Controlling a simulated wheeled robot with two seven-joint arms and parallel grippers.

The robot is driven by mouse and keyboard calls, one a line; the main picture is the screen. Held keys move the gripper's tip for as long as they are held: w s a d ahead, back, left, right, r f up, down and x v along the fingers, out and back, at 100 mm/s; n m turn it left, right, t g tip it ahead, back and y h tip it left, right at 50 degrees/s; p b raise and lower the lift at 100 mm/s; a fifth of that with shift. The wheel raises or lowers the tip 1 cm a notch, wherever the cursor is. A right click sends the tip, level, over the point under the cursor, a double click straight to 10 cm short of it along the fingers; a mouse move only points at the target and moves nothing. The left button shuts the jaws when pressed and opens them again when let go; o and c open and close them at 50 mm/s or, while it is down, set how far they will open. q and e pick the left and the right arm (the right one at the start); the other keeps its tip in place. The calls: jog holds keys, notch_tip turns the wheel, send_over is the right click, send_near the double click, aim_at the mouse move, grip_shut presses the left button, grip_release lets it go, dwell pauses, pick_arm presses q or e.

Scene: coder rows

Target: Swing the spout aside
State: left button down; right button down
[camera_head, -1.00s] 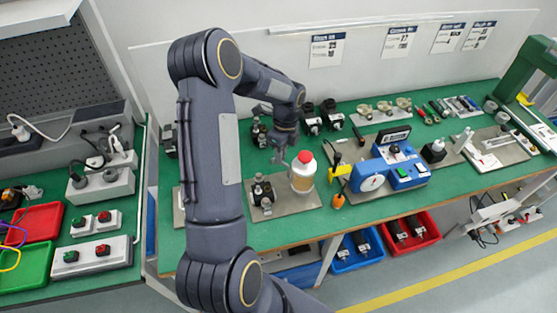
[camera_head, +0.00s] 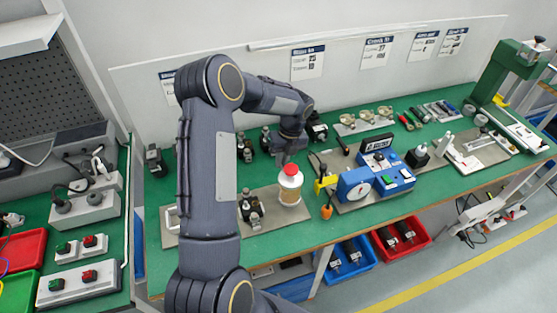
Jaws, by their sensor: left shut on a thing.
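A jar (camera_head: 290,190) with an amber body, a white collar and a red cap (camera_head: 291,169) stands on a grey plate (camera_head: 275,222) on the green bench. My left gripper (camera_head: 284,157) points down right at the top of the jar, just behind and left of the red cap. Its fingers are small and dark here, and they are shut on a small part at the jar top, which I take to be the spout. The spout itself is mostly hidden by the fingers. My right gripper is not in view.
Dark bottles (camera_head: 250,208) stand left of the jar on the plate. More dark parts line the bench behind.

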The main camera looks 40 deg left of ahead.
pick_arm(q)
jog(key=shift+w+d+m, duration=0.15)
jog(key=shift+w+m, duration=0.05)
jog(key=shift+m, duration=0.1)
jog(key=c, duration=1.5)
grip_release()
jog(key=shift+r, duration=0.1)
notch_tip(320, 180, up, 8)
jog(key=w+b, duration=0.1)
jog(key=shift+d+f, duration=0.2)
jog(key=shift+d, duration=0.25)
jog(key=shift+w, duration=0.1)
